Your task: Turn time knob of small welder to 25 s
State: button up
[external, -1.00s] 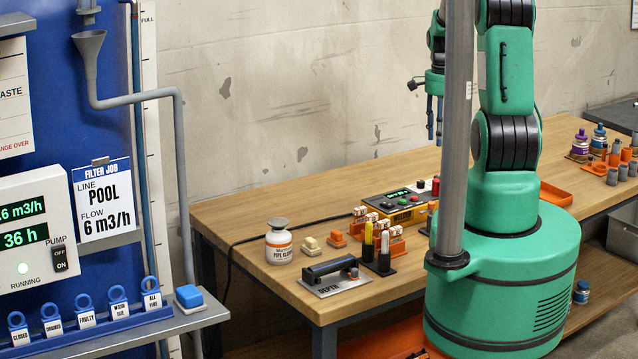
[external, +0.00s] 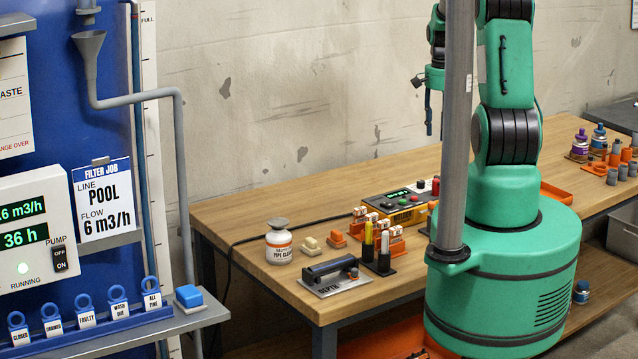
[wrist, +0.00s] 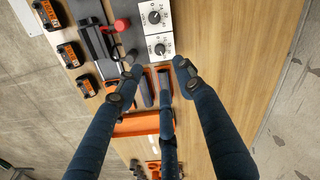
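In the wrist view a white panel with two black dials sits at the top; the upper dial (wrist: 155,17) and lower dial (wrist: 160,48) have markings too small to read. I cannot tell which is the time knob, or be sure that this panel is the small welder. My gripper (wrist: 157,75) has its fingers spread, with nothing held, above the bench below the panel. No finger visibly touches a dial. In the external view my gripper (external: 429,112) hangs above the bench, partly hidden by the grey pole.
Bare wood (wrist: 225,50) lies right. A yellow box with green display (external: 400,207) stands on the bench.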

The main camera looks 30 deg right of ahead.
aim_at(438, 176)
jog(key=shift+f, duration=0.1)
notch_tip(438, 176, down, 14)
jog(key=shift+r+b, duration=0.15)
jog(key=shift+b, duration=0.4)
dwell(0.4)
grip_shut()
